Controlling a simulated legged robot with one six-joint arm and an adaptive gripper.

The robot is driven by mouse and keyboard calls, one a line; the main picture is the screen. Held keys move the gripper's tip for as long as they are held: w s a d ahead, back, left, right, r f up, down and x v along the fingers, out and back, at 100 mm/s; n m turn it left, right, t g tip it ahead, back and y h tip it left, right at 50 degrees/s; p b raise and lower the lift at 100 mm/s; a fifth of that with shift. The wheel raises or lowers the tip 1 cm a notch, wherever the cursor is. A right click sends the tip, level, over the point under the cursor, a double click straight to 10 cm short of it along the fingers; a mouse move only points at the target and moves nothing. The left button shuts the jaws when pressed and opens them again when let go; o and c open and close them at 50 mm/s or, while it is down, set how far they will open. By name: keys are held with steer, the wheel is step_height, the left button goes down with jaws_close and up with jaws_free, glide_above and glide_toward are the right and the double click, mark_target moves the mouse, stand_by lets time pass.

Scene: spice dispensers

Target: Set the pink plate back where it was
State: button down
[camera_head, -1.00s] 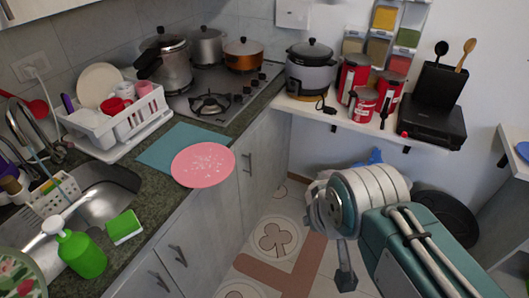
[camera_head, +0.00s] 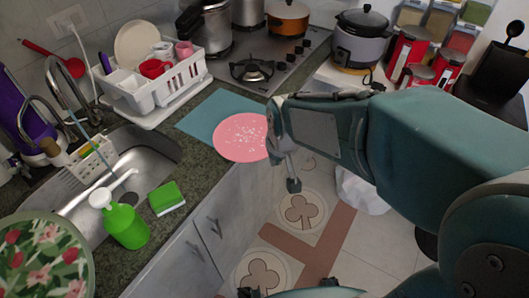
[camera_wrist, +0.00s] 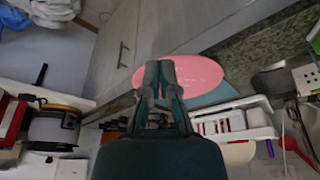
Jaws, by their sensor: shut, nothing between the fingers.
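The pink plate (camera_head: 240,137), speckled with white, lies on the counter partly over the teal mat (camera_head: 203,116). Its front part reaches past the counter's front edge. My arm hides its right rim in the head view. In the wrist view my gripper (camera_wrist: 160,72) is shut and empty, with its fingertips in front of the pink plate (camera_wrist: 200,72). I cannot tell whether the fingertips touch the plate. The teal mat (camera_wrist: 220,94) shows beside the plate there.
A white dish rack (camera_head: 180,85) with a plate and cups stands behind the mat. The stove (camera_head: 262,85) with several pots is at the back. A green soap bottle (camera_head: 126,226), a green sponge (camera_head: 166,198) and the sink (camera_head: 145,150) are to the left.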

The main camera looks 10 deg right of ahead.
mark_target(259, 143)
steer(key=w+a+f, duration=0.1)
steer(key=w+f, duration=0.5)
steer(key=f, duration=0.3)
steer(key=shift+w+a, duration=0.25)
steer(key=shift+a, duration=0.05)
steer(key=shift+a, duration=0.1)
steer(key=w, duration=0.4)
steer(key=w+a, duration=0.1)
steer(key=w, duration=0.2)
steer(key=shift+a, duration=0.1)
